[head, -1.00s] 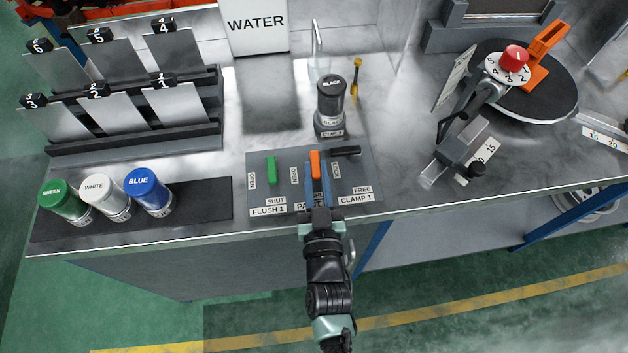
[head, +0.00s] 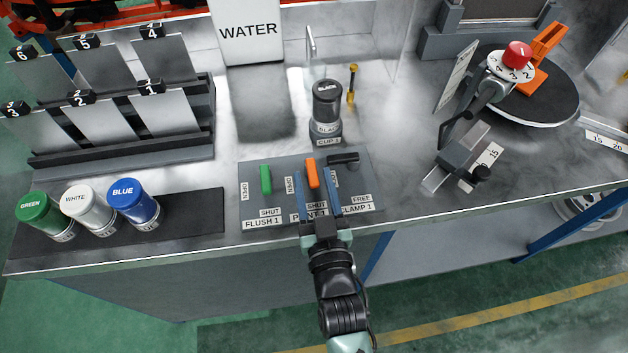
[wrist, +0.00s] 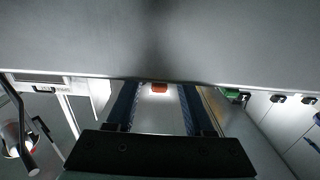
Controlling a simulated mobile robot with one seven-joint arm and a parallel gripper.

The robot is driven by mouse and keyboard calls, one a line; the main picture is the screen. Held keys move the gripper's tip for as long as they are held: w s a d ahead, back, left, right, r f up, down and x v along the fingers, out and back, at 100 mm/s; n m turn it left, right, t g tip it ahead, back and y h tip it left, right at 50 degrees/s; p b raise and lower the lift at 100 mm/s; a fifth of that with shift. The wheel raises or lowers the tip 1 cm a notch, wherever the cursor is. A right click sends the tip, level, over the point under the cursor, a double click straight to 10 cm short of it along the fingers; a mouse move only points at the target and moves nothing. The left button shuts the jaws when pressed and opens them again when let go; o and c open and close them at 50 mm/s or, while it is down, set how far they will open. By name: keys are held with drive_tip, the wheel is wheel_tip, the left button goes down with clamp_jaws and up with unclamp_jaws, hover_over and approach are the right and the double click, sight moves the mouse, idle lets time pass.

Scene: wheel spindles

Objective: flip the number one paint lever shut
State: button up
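The paint 1 lever (head: 312,172) is a short orange handle on the grey control panel (head: 250,208). It sits beside its OPEN label, with the SHUT label on the near side. My gripper (head: 314,186) reaches in from the near edge. Its two blue fingers are apart, one on each side of the orange lever. In the wrist view the orange lever (wrist: 159,88) shows between the fingers (wrist: 158,105). I cannot tell whether either finger touches it. Part of the PAINT 1 label is hidden by my gripper.
The green flush 1 lever (head: 265,179) is close on the left, and the black clamp 1 lever (head: 343,159) close on the right. A black-capped cup (head: 327,108) stands behind the panel. Green, white and blue paint cups (head: 134,202) stand to the left.

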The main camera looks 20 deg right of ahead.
drive_tip(key=v, duration=1.3)
idle(0.4)
drive_tip(key=w+a+r+t+y+p, duration=0.15)
drive_tip(key=w+r, duration=0.35)
drive_tip(key=r, duration=0.6)
drive_tip(key=w+a+r+n+t+p, duration=0.1)
drive_tip(key=w+a+r+t+p, duration=0.3)
drive_tip(key=r, duration=0.7)
drive_tip(key=w+a+r+y+b, duration=0.1)
drive_tip(key=w+r, duration=0.5)
drive_tip(key=r, duration=0.5)
drive_tip(key=s+a+r+t+p, duration=0.1)
drive_tip(key=s+r, duration=0.1)
drive_tip(key=r, duration=0.8)
drive_tip(key=s+a+r+n+t+y+p, duration=0.1)
drive_tip(key=s+a+r+t, duration=0.1)
drive_tip(key=r, duration=0.9)
drive_tip(key=s+a+r+n+t+y+p, duration=0.1)
drive_tip(key=s+a+r+p, duration=0.1)
drive_tip(key=r, duration=0.8)
drive_tip(key=shift+s+r, duration=0.25)
drive_tip(key=shift+s, duration=0.35)
